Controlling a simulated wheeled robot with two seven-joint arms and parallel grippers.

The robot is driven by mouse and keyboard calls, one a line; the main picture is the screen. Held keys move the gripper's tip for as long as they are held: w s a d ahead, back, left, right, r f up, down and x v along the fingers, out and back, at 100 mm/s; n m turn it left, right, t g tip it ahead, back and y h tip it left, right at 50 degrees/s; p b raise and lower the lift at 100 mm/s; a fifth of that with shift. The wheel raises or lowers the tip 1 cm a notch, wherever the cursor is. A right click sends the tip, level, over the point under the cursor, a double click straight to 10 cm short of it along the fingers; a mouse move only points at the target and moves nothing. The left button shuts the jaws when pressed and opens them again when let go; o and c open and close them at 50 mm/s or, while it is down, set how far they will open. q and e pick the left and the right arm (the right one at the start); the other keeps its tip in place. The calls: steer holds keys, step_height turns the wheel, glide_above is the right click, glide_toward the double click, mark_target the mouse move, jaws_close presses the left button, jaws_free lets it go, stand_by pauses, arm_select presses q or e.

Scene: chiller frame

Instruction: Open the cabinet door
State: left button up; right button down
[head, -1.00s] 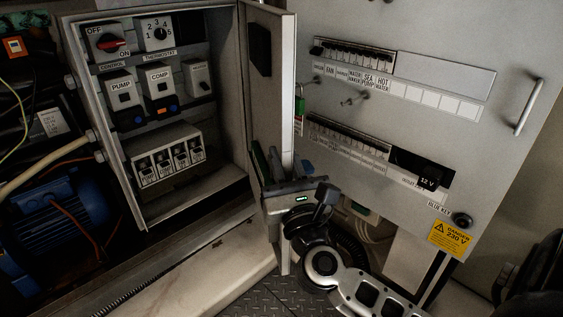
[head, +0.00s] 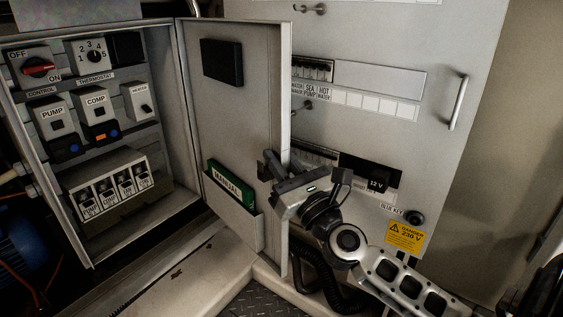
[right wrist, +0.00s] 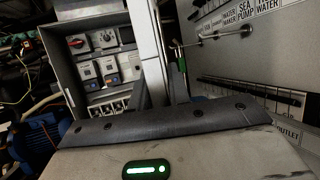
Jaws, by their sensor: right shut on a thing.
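The cabinet (head: 188,95) stands at the left in the head view with its door (head: 225,130) swung wide open, hinged on the cabinet's right side. The door's inner face shows, with a black box and a green manual (head: 226,182) in a pocket. My right gripper (head: 280,164) is shut on the free edge of the door, around mid-height. In the right wrist view the door edge (right wrist: 149,45) rises from between the fingers (right wrist: 160,94); their tips are partly hidden. My left gripper is not in view.
Inside the cabinet are switches, a thermostat knob (head: 95,56) and a breaker box (head: 118,185). Right of the door is a grey panel (head: 440,55) with a vertical handle (head: 458,102), breaker rows and a yellow warning sign (head: 405,236). Chequered floor (head: 245,300) shows below.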

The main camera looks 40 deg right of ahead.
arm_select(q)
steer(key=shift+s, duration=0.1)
arm_select(e)
steer(key=c, duration=1.4)
jaws_free()
